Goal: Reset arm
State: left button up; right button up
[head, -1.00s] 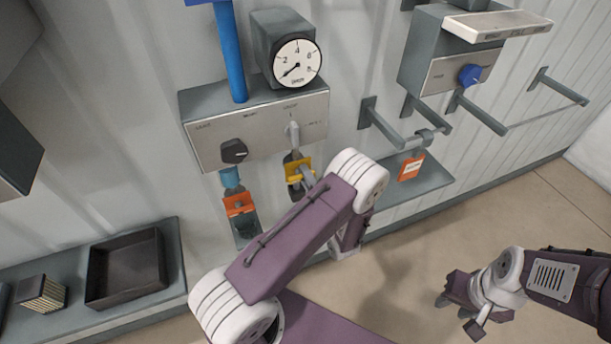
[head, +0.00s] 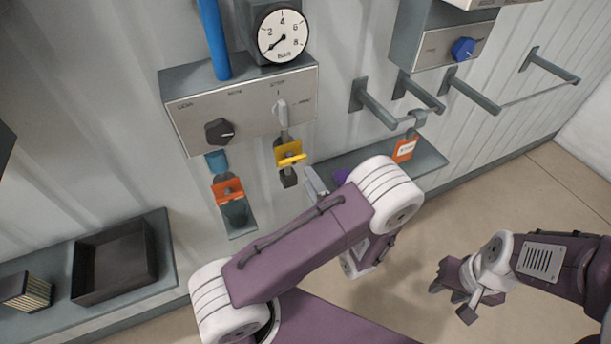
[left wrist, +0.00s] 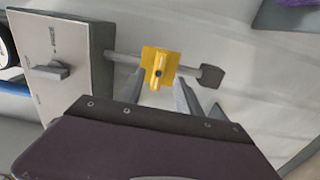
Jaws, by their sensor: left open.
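A yellow tag-like piece (head: 289,154) hangs on a grey stem below the switch on the right of the grey control box (head: 245,112). In the left wrist view the yellow piece (left wrist: 160,67) sits on the stem, which ends in a dark block (left wrist: 210,76). My left gripper (head: 314,184) is just below and right of it, mostly hidden by my arm. In the wrist view its open fingers (left wrist: 167,95) point at the yellow piece; I cannot tell whether they touch it. My right gripper (head: 448,290) hangs empty at the lower right, its fingers apart.
A black knob (head: 219,131) and an orange tag (head: 228,190) are at the box's left. A round gauge (head: 283,35) sits above. Wall hooks (head: 378,105), one holding an orange-white tag (head: 405,149), are at right. A shelf with a dark tray (head: 115,264) is lower left.

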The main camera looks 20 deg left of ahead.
pick_arm(q)
jog(key=shift+a, duration=0.1)
dwell(0.3)
jog(key=s+a+f+n+g+b, duration=0.2)
jog(key=s+a+f+n+g, duration=0.15)
jog(key=s+n+g, duration=0.45)
jog(key=s+a+f+n+g+b, duration=0.25)
jog(key=s+a+n+g, duration=0.2)
jog(key=n, duration=0.45)
jog(key=s+d+f+n+g+h+b, duration=0.4)
jog(key=s+f+n+h, duration=0.4)
jog(key=n, duration=0.7)
jog(key=w+d+r+n+t+h+b, duration=0.1)
jog(key=w+d+n+t+h, duration=0.4)
jog(key=n, duration=0.7)
jog(key=shift+w+d+r+n+t+h+b, duration=0.3)
jog(key=shift+w+d+r+t+h+b, duration=0.15)
jog(key=shift+w+d, duration=0.5)
